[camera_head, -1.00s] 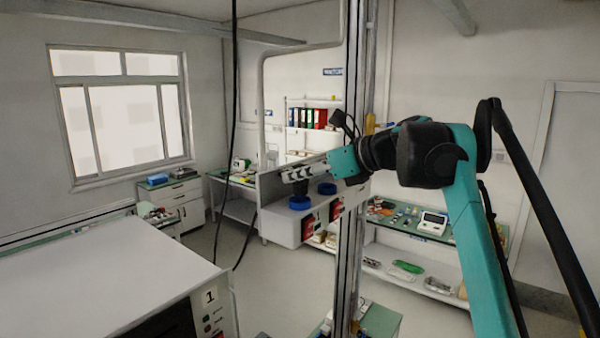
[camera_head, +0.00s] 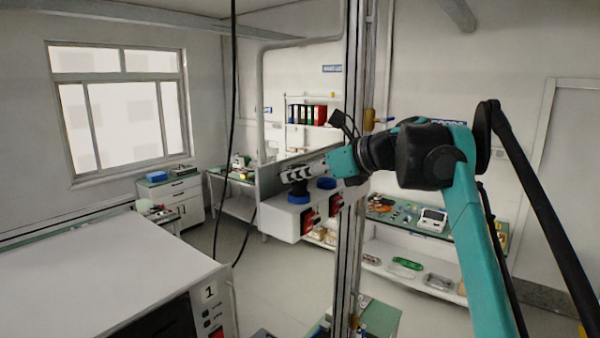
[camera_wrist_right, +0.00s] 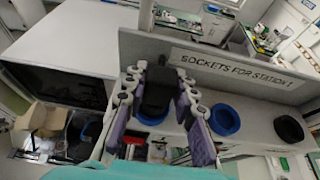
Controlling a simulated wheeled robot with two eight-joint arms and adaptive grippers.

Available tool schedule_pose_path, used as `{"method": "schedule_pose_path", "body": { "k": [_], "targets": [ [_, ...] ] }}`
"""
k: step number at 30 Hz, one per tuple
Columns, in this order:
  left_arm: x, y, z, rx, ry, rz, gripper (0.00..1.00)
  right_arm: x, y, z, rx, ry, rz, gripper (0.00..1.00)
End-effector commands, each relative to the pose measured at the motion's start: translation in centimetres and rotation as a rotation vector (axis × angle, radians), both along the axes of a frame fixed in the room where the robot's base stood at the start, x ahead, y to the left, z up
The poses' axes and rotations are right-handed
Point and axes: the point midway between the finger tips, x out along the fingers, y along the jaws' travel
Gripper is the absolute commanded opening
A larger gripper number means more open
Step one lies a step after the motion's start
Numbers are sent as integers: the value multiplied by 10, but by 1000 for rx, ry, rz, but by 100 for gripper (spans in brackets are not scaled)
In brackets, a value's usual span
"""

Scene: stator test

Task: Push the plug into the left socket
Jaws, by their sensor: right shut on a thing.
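My right gripper (camera_head: 292,175) is shut on a black plug (camera_wrist_right: 156,90), which stands upright between its fingers in the right wrist view. The plug is over the left socket, a blue ring (camera_head: 299,197), and appears to meet it in the head view. In the wrist view the plug and fingers hide much of this ring (camera_wrist_right: 152,118); I cannot tell how deep the plug sits. My left gripper is not in view.
The sockets sit on a pale bench (camera_head: 278,222) backed by an upright panel (camera_wrist_right: 215,62) labelled "SOCKETS FOR STATION 1". A black round part (camera_wrist_right: 288,128) stands farther right. A large white cabinet (camera_head: 100,275) is at left, and a black cable (camera_head: 232,120) hangs nearby.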

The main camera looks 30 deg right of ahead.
Motion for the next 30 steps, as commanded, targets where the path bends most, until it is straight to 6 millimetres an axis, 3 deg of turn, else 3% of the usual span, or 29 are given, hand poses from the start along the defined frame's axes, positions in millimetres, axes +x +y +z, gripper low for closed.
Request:
{"method": "schedule_pose_path", "body": {
  "k": [30],
  "targets": [
    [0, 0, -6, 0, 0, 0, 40, 0, 1, -12, 0, 0, 0, 0]
  ]
}}
